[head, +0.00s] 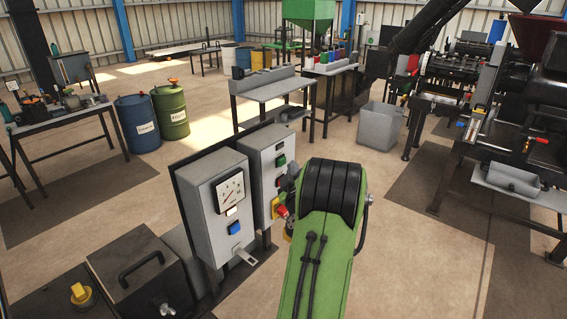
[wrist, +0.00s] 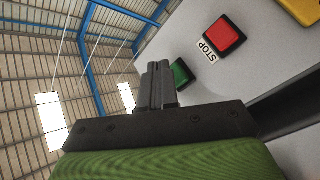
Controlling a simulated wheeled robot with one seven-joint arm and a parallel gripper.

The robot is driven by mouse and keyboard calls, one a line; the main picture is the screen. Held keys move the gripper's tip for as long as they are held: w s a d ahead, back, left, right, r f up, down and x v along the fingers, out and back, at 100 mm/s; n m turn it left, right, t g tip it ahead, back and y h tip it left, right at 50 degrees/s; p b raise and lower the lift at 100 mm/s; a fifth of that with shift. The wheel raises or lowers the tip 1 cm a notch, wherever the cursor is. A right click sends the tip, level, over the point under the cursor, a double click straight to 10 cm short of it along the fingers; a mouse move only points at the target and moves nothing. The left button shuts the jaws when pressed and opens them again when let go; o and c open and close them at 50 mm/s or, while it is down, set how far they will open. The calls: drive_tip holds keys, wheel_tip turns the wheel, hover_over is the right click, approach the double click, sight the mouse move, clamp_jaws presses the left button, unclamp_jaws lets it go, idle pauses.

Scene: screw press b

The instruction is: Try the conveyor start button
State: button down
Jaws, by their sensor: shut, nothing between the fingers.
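The likely start button is a green square push button (wrist: 181,73) on a pale grey panel in the wrist view; its own label is not visible. It also shows in the head view (head: 281,160) on the grey control box (head: 256,152). My gripper (wrist: 157,68) is shut and empty. Its fingertips are just left of the green button and overlap its edge in the wrist view; I cannot tell whether they touch it. A red button (wrist: 224,38) marked STOP sits up and right of it.
A second grey box (head: 216,190) with a dial gauge (head: 230,190) and a blue button (head: 234,228) stands left of the control box. A yellow part (wrist: 304,10) lies beyond the STOP button. A dark cabinet (head: 146,268) is front left. Open floor lies behind the boxes.

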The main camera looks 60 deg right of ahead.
drive_tip(key=shift+w+d, duration=0.1)
drive_tip(key=shift+w, duration=0.35)
drive_tip(key=shift+w+p, duration=0.4)
drive_tip(key=shift+p, duration=0.15)
idle(0.3)
idle(0.4)
drive_tip(key=shift+s+b, duration=0.85)
drive_tip(key=shift+b, duration=0.55)
drive_tip(key=s+b, duration=0.2)
drive_tip(key=b, duration=0.1)
drive_tip(key=s+a+b, duration=0.1)
drive_tip(key=s+b, duration=0.2)
drive_tip(key=shift+b, duration=0.35)
